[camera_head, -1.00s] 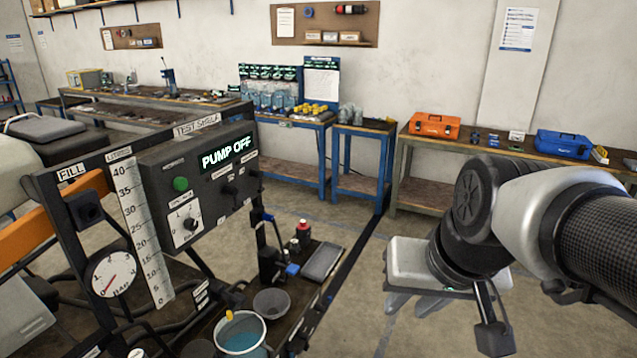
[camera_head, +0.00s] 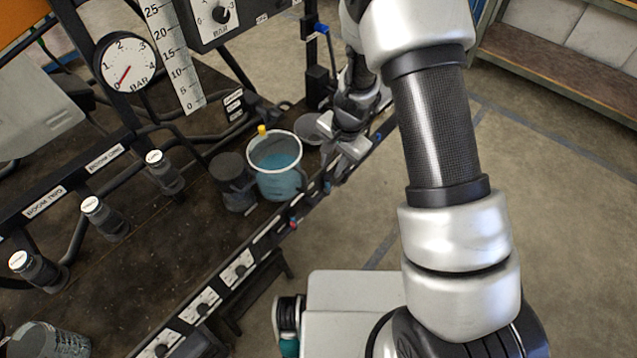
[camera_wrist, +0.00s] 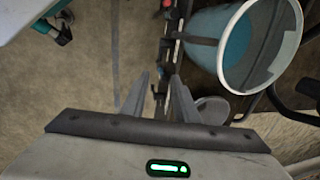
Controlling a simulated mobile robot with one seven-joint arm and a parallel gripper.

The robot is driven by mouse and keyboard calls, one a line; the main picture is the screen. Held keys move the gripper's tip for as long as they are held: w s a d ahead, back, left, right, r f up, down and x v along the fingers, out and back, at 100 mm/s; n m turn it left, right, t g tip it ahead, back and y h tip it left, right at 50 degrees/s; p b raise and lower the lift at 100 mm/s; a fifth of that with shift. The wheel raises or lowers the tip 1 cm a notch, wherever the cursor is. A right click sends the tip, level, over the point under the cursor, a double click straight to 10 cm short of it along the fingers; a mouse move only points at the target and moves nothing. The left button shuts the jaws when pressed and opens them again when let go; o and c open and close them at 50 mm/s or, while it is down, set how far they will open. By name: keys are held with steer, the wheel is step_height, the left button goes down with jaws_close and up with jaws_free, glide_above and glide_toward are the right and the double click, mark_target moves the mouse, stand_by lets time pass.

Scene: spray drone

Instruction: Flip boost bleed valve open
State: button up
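My gripper (camera_head: 338,168) is beside the front rail (camera_head: 262,238) of the test skid, right of the blue liquid bucket (camera_head: 277,178). In the wrist view my gripper (camera_wrist: 160,86) has its two fingers apart with a gap between them, and nothing is clearly held. The rail (camera_wrist: 168,42) runs just beyond the fingertips, with small red fittings on it. A small red fitting (camera_head: 292,224) also shows on the rail in the head view. I cannot tell which fitting is the boost bleed valve; the labels there are too small to read.
The bucket (camera_wrist: 232,48) is close on the right in the wrist view. A dark cylinder (camera_head: 233,183) stands beside it. A pressure gauge (camera_head: 127,62) and level scale (camera_head: 176,55) rise behind. A blue-handled fitting (camera_head: 321,28) is on a post. Open floor (camera_head: 560,230) lies right.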

mark_target(321, 196)
steer(key=f+b, duration=0.1)
steer(key=f, duration=0.4)
steer(key=w+a+f+b, duration=0.1)
steer(key=f, duration=0.5)
steer(key=w+a+f+b, duration=0.1)
steer(key=f, duration=0.5)
steer(key=shift+a, duration=0.25)
jaws_close()
